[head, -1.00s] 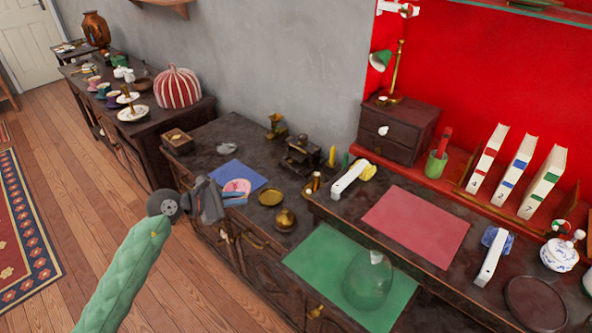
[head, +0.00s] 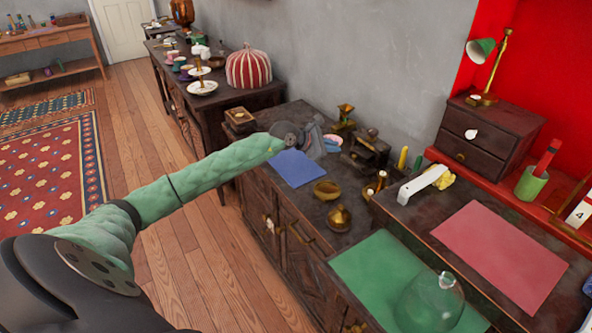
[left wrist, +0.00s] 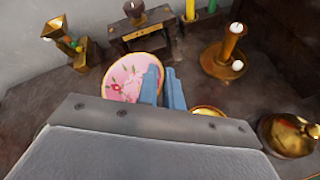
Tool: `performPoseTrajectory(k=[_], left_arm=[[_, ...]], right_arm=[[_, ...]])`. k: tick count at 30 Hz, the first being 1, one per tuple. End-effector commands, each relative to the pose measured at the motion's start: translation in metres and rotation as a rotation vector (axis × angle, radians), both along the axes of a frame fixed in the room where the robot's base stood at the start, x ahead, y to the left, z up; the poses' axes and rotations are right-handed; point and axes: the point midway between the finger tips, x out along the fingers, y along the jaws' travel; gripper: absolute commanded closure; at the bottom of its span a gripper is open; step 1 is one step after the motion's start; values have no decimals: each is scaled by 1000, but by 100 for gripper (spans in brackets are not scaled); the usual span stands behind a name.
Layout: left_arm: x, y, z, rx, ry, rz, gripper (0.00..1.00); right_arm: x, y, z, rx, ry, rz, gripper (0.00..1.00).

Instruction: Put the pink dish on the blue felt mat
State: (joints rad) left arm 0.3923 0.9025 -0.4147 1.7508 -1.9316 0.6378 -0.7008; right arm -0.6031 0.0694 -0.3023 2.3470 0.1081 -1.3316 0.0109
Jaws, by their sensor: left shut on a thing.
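The pink dish (head: 334,139) has a flower pattern and a gold rim in the left wrist view (left wrist: 133,78). My left gripper (head: 330,147) is shut on its edge; its blue fingers also show in the left wrist view (left wrist: 163,88). The gripper and dish are beyond the back right edge of the blue felt mat (head: 293,169). The gripper hides part of the dish in the head view. I cannot tell whether the dish touches the cabinet top. The mat lies flat and bare. My right gripper is not in view.
A brass bowl (head: 327,189) and a round brass pot (head: 339,218) stand right of the mat. A dark brass-trimmed device (head: 370,149) and a brass candle holder (left wrist: 224,57) stand near the dish. A small wooden box (head: 240,119) is at the left.

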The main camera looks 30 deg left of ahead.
Motion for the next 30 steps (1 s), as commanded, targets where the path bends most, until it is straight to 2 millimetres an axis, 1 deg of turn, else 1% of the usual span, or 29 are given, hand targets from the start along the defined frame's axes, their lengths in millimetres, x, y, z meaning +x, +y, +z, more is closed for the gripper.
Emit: performPoseTrajectory(k=[5, 15, 19, 22, 26, 30], left_arm=[[-1, 24, -12, 1, 4, 9, 100], [-7, 86, -51, -2, 4, 8, 100], [-9, 105, -62, -1, 3, 8, 100], [-10, 114, -67, 1, 2, 5, 100], [-10, 118, -72, -1, 2, 5, 100], [-10, 117, -88, -2, 2, 5, 100]], right_arm=[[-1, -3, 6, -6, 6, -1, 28], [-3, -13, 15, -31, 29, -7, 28], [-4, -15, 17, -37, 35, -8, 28], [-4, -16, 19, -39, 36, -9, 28], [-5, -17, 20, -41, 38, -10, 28], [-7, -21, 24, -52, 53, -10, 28]])
